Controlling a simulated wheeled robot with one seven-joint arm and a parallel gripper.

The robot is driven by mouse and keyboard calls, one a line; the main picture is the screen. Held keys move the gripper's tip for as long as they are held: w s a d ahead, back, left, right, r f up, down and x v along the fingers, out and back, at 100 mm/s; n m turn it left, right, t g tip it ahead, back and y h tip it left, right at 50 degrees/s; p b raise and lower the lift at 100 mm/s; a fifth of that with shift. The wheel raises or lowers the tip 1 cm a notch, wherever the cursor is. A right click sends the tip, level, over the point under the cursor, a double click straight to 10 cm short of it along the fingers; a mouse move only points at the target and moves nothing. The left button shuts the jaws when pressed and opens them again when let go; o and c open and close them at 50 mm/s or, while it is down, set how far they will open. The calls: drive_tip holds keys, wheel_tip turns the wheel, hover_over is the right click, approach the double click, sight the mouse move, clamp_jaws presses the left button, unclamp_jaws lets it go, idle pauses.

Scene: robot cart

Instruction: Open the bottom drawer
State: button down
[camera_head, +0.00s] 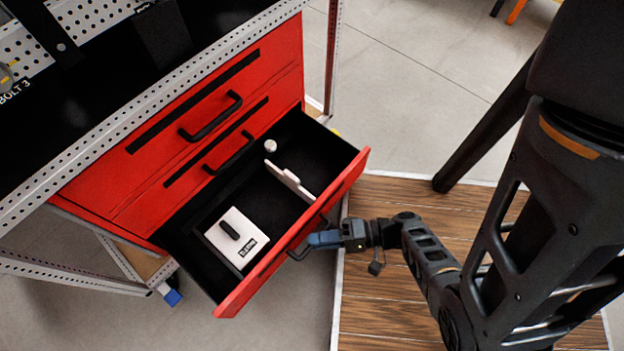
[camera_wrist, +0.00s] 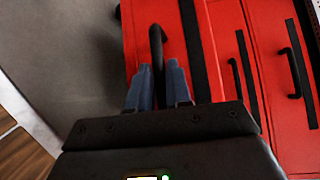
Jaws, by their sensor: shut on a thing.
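The bottom drawer (camera_head: 345,187) of the red cabinet stands pulled out, its black inside showing in the head view. My gripper (camera_head: 318,240) is at its front, with its blue fingers on the black bar handle (camera_head: 293,251). In the wrist view my gripper (camera_wrist: 159,88) has one finger on each side of the handle (camera_wrist: 156,45), shut on it. The drawer holds a white box (camera_head: 228,228) with a black handle and a label, a white divider-like piece (camera_head: 290,181), and a small pale round thing (camera_head: 270,146).
Two red drawers above, the top one (camera_head: 210,95) and the middle one (camera_head: 215,150), are shut. A perforated metal frame (camera_head: 150,103) edges the black worktop (camera_head: 85,85). Grey floor (camera_head: 420,75) and a wooden platform (camera_head: 385,300) lie in front of the cabinet.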

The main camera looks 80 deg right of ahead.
drive_tip(key=shift+s+a, duration=0.15)
drive_tip(key=c, duration=1.1)
unclamp_jaws()
drive_tip(key=shift+p+v, duration=0.45)
drive_tip(key=shift+v, duration=3.45)
